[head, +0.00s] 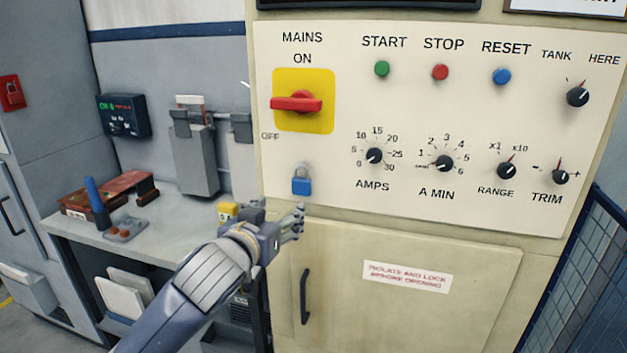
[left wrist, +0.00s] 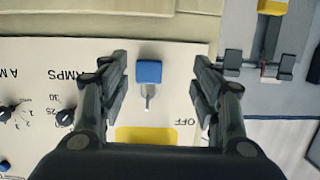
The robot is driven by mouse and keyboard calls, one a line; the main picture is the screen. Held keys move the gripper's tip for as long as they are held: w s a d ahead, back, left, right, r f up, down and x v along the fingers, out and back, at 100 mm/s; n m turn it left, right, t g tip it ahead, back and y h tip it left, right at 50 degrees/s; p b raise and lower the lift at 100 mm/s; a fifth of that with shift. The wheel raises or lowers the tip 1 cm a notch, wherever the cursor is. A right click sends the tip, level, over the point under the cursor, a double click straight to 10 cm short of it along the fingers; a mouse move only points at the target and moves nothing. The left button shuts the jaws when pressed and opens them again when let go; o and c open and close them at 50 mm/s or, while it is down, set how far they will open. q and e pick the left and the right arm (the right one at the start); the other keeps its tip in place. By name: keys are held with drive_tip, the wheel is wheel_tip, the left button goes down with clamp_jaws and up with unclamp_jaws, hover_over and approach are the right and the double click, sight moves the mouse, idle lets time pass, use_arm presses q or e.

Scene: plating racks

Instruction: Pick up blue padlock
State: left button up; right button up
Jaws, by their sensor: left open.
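The blue padlock (head: 302,186) hangs by its grey shackle on the cream control panel (head: 345,60), below the red mains switch (head: 297,104). My left gripper (head: 298,222) is just below the padlock in the head view, in front of the cabinet, and does not touch it there. In the left wrist view the padlock (left wrist: 149,73) shows upside down between the two open fingers of my left gripper (left wrist: 160,85), with clear space on both sides. My right gripper is in neither view.
A grey bench (head: 175,250) with a blue-handled tool (head: 97,203) stands at the left. A cabinet door handle (head: 304,296) sticks out below the panel. Knobs and buttons lie to the right of the padlock. A blue mesh fence (head: 590,270) stands at the far right.

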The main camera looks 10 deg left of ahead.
use_arm(q)
approach(300, 184)
drive_tip(key=shift+t+h, duration=0.3)
drive_tip(key=w+p, duration=0.1)
drive_tip(key=w, duration=0.1)
drive_tip(key=w+f+p, duration=0.1)
drive_tip(key=w, duration=0.2)
drive_tip(key=w+p, duration=0.1)
drive_tip(key=w, duration=0.1)
drive_tip(key=shift+w+f, duration=0.3)
drive_tip(key=shift+w, duration=0.05)
drive_tip(key=shift+w+f, duration=0.15)
drive_tip(key=shift+w, duration=0.25)
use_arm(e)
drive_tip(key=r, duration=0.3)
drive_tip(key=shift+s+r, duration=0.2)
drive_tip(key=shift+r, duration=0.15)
use_arm(q)
drive_tip(key=c, duration=1.2)
